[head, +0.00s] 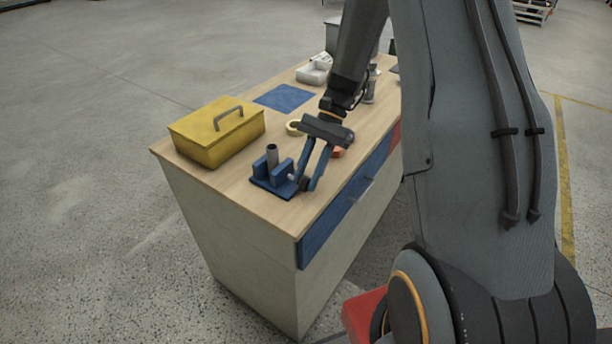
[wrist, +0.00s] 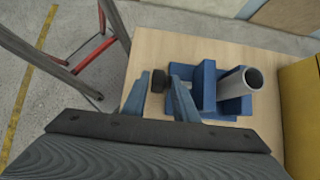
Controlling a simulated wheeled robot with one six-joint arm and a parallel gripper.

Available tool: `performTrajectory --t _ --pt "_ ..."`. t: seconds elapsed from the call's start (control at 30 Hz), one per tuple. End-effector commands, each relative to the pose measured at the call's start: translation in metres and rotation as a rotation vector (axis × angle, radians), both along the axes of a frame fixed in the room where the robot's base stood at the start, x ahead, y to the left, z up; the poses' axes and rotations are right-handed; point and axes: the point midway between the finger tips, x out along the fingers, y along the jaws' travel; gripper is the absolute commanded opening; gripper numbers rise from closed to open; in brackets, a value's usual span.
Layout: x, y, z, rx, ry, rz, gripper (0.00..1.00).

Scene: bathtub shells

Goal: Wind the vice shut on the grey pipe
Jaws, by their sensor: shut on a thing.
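The blue vice (head: 264,182) stands near the front corner of the workbench, and it also shows in the wrist view (wrist: 206,82). The grey pipe (head: 272,153) stands upright between its jaws; its open end shows in the wrist view (wrist: 236,83). I cannot tell whether both jaws touch the pipe. My gripper (head: 308,185) reaches down at the vice's right side, and its two fingers (wrist: 157,92) straddle the vice's dark round handle (wrist: 158,80). The gripper is shut on this handle. The handle is mostly hidden by the fingers in the head view.
A yellow toolbox (head: 217,135) stands left of the vice. A tape roll (head: 293,128), a blue mat (head: 285,98) and a white tray (head: 314,72) lie farther back on the wooden bench top (head: 235,184). An orange item (head: 337,153) lies behind my gripper.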

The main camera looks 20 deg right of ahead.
Motion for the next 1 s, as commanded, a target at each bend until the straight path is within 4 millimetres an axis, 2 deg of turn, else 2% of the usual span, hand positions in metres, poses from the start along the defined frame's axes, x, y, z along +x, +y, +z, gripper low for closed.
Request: performTrajectory --t 0.03,0.23,0.27,0.3,0.83,1.0 --pt "-0.007 -0.003 -0.003 -0.002 0.015 0.007 0.04" --pt "-0.007 -0.002 -0.003 -0.003 0.014 0.007 0.04" --pt "-0.007 -0.002 -0.003 -0.003 0.014 0.006 0.31" --pt "-0.006 -0.002 -0.003 -0.003 0.013 0.007 0.35" --pt "-0.002 0.001 -0.001 -0.004 0.004 0.009 0.35" --pt "0.005 -0.007 0.009 -0.005 0.000 0.008 0.35"
